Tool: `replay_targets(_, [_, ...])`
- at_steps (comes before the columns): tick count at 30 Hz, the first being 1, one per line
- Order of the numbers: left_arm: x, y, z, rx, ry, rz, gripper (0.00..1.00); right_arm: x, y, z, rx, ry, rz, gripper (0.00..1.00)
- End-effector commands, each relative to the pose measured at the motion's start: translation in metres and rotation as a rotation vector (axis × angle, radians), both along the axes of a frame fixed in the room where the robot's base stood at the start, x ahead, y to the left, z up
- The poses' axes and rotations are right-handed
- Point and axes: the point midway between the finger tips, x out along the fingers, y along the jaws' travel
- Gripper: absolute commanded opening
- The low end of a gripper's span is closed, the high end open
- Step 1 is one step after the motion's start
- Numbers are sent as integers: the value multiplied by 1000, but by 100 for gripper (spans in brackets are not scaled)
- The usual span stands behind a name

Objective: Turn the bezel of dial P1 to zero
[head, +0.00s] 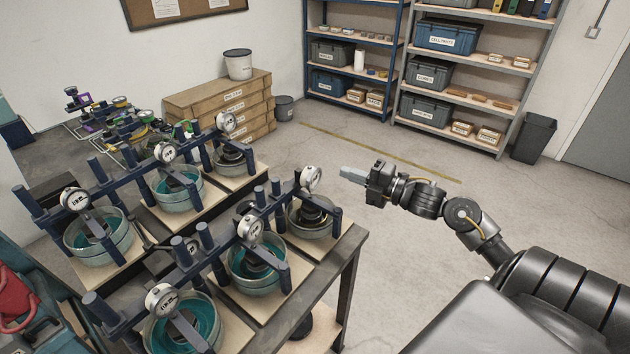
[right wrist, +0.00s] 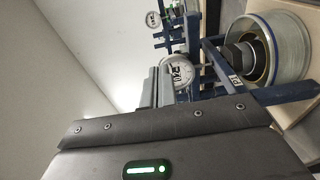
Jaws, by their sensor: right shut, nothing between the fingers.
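Several round dials with white faces stand on dark blue lever frames, and I cannot read for sure which one is P1. The dial (head: 311,178) at the right end of the front row is closest to my right gripper (head: 353,174). The gripper is shut and empty, to the right of that dial and apart from it. In the right wrist view a white dial (right wrist: 174,69) shows just beyond the fingers (right wrist: 157,88), partly hidden by them. A small tag (right wrist: 235,80) on the frame beside it is too small to read surely. My left gripper is not in view.
Glass bowls, such as the one (head: 314,219) under the closest dial, stand on wooden boards on a dark bench (head: 345,245). Lever frames crowd the bench. The floor (head: 400,270) right of the bench is open. Shelves (head: 440,70) stand at the back.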

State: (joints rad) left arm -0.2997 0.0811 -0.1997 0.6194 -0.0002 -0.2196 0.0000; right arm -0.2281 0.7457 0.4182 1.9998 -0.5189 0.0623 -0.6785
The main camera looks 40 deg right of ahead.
Motion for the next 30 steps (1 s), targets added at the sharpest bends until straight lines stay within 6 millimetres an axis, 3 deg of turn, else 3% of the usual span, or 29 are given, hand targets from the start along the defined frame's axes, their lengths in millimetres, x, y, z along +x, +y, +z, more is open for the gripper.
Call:
replay_targets(12, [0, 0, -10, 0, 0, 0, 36, 44, 18, -1, 2, 0, 0, 0])
replay_targets(30, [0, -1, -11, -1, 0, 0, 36, 51, 21, -1, 1, 2, -1, 0])
